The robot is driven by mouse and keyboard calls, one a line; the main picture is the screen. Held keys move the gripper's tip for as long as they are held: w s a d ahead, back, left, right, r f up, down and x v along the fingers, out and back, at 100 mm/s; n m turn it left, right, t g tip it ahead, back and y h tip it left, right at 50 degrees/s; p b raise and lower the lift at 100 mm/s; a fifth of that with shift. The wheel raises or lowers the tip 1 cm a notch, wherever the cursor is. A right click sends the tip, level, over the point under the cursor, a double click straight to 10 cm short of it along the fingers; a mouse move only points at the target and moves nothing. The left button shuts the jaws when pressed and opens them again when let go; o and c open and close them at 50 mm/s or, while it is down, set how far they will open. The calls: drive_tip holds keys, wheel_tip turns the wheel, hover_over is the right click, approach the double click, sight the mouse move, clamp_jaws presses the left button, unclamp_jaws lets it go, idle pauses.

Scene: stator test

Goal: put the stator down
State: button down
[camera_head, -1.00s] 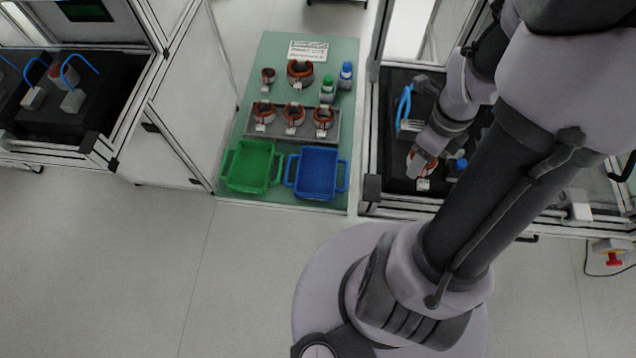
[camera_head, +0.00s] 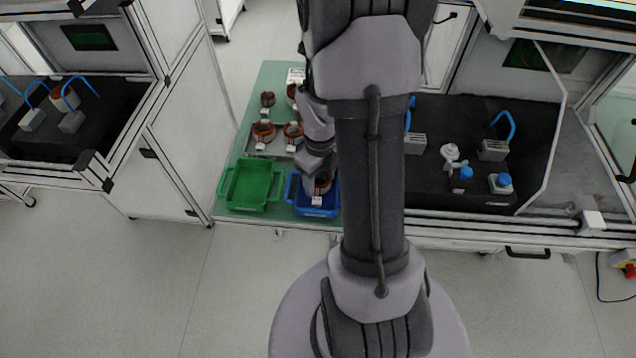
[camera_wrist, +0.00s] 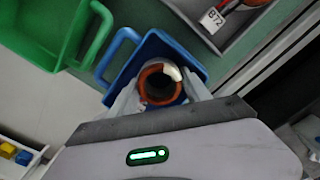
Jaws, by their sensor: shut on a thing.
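My gripper (camera_head: 320,177) is shut on a stator (camera_head: 323,187), an orange-brown ring with a white label. It holds the stator over the blue tray (camera_head: 318,212); I cannot tell whether the stator touches the tray floor. In the wrist view, the stator (camera_wrist: 143,88) sits between the two fingers of my gripper (camera_wrist: 160,98), its round opening facing the camera. The blue tray (camera_wrist: 151,47) lies behind it in that view. My arm hides part of the tray and table in the head view.
An empty green tray (camera_head: 232,190) stands left of the blue one. Behind them, a grey rack holds stators, including one (camera_head: 263,132) at its left. The right station (camera_head: 480,120) has a dark surface with a white fixture (camera_head: 450,153), grey blocks and blue-capped parts.

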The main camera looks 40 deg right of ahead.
drive_tip(key=shift+f, duration=0.1)
drive_tip(key=shift+f, duration=0.2)
drive_tip(key=c, duration=0.8)
unclamp_jaws()
drive_tip(key=shift+o, duration=0.2)
